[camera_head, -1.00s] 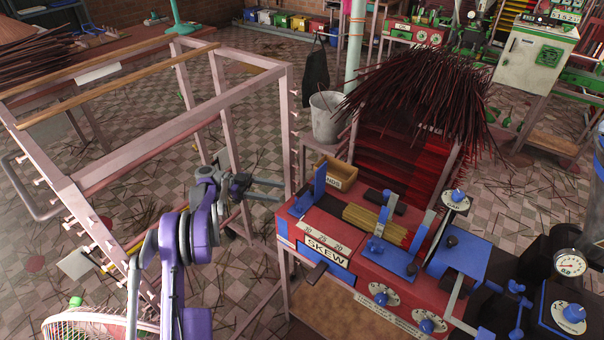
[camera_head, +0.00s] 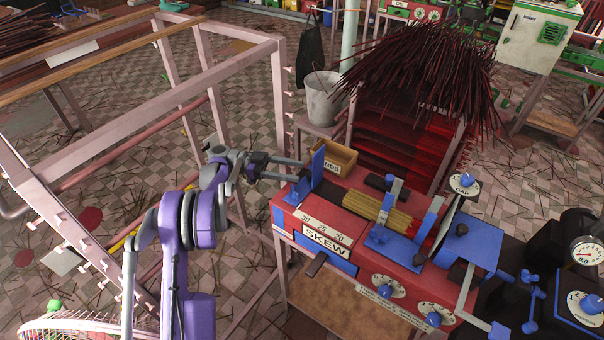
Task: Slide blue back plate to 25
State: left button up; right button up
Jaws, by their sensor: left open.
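The blue back plate (camera_head: 318,167) stands upright near the left end of the red machine marked SKEW. Its blue foot lies on the machine top by the left edge. A white scale (camera_head: 322,227) reads 30, 25, 20 from left to right along the front edge; the plate is near the 30 end, exact reading unclear. My left gripper (camera_head: 297,170) comes in from the left, open, its two fingers pointing right at the plate. The fingertips are beside its left face; whether they touch it I cannot tell. My right gripper is not in view.
A bundle of yellowish sticks (camera_head: 390,218) lies right of the plate, by a blue clamp (camera_head: 391,238). A cardboard box (camera_head: 340,159) sits behind the plate. A pink frame (camera_head: 120,137) stands left of my arm. Dark incense sticks (camera_head: 420,85) are piled behind.

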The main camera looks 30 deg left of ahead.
aim_at(302, 179)
pick_arm(q)
jog(key=shift+x, duration=1.5)
grip_shut()
dwell(0.4)
